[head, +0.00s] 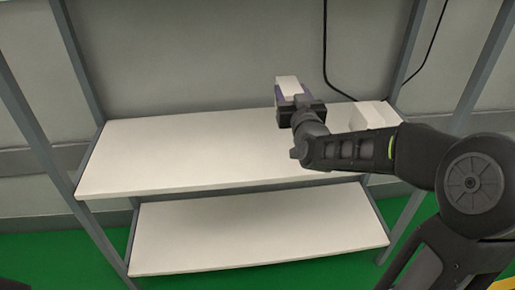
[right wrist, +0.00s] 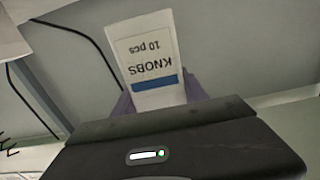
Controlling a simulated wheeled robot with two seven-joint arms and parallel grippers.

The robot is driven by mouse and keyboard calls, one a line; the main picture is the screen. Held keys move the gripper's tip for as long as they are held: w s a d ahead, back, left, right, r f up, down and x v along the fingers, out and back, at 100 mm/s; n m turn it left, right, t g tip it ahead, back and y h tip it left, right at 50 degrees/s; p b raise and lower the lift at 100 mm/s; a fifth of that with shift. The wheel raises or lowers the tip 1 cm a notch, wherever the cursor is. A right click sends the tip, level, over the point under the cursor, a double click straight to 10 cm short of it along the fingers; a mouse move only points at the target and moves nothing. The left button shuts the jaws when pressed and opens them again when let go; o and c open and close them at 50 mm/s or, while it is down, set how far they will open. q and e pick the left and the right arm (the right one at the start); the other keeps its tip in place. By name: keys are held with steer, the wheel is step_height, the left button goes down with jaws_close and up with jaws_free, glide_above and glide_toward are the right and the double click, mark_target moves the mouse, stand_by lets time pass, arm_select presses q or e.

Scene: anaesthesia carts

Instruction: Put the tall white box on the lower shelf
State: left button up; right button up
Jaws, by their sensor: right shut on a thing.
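The tall white box (head: 287,84) is in my right gripper (head: 291,97), above the back right part of the upper shelf. In the right wrist view the box (right wrist: 150,62) shows an upside-down label reading "KNOBS 10 pcs" and a blue stripe. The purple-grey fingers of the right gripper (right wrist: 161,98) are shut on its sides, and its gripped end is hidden. The lower shelf (head: 260,232) is a bare white board below the upper one; its back right part is partly hidden. My left gripper is not in view.
The upper shelf (head: 180,155) is bare on its left and middle. Another white box (head: 368,116) stands at its right end, partly behind my right arm. Grey posts frame both shelves. A black cable (head: 326,60) hangs by the back wall.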

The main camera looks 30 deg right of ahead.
steer(key=shift+s+d+r, duration=0.1)
steer(key=shift+d+r, duration=0.05)
steer(key=shift+f+b, duration=0.85)
steer(key=shift+f, duration=2.35)
steer(key=shift+f+b, duration=0.6)
steer(key=shift+f, duration=1.25)
steer(key=shift+f, duration=0.2)
steer(key=o, duration=1.5)
